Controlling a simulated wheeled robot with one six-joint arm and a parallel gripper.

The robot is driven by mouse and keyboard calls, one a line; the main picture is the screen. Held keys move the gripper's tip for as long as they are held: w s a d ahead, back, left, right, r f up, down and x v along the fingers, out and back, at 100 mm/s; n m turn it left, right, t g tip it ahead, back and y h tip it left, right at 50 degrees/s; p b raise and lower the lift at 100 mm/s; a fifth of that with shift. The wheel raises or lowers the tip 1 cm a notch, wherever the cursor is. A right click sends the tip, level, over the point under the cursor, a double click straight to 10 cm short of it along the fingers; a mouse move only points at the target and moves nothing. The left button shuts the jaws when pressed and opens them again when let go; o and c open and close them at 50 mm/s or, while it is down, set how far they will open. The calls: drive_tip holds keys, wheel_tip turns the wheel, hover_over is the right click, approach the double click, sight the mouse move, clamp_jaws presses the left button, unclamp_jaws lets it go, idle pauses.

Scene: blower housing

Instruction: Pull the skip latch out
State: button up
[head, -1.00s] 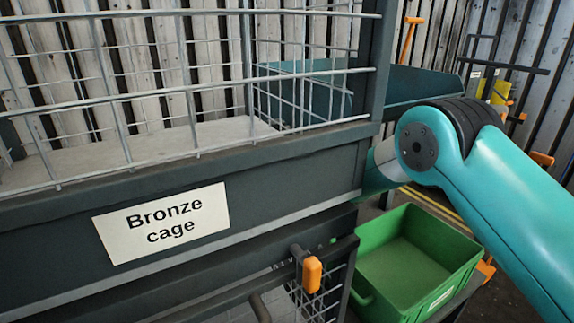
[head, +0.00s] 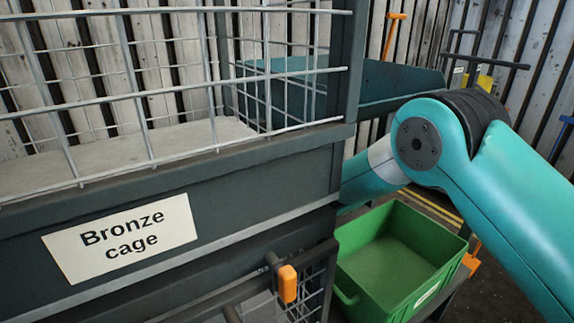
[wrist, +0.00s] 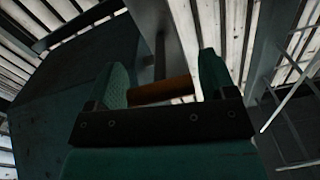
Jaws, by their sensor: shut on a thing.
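In the wrist view my gripper (wrist: 168,88) has its two green fingers on either side of an orange-brown bar handle (wrist: 162,89), shut on it. I take this bar to be the skip latch; no label shows on it. A grey upright (wrist: 165,30) stands just behind the handle. In the head view the dark teal skip (head: 400,88) is behind the cage, and my gripper is hidden behind the cage's corner post. How far the latch is drawn out cannot be told.
The bronze cage (head: 175,172) with wire mesh fills the left, close to my arm. An orange-handled bolt (head: 288,283) is on the frame below. A green bin (head: 405,255) stands under my arm. An orange T-handle (head: 395,18) rises behind the skip.

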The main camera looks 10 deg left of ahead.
drive_tip(key=o, duration=1.2)
drive_tip(key=shift+s, duration=0.1)
drive_tip(key=shift+c, duration=0.2)
drive_tip(key=shift+s+d, duration=0.1)
drive_tip(key=b+v, duration=0.6)
drive_tip(key=v, duration=1.1)
drive_tip(key=shift+b, duration=0.4)
drive_tip(key=shift+s+r, duration=0.1)
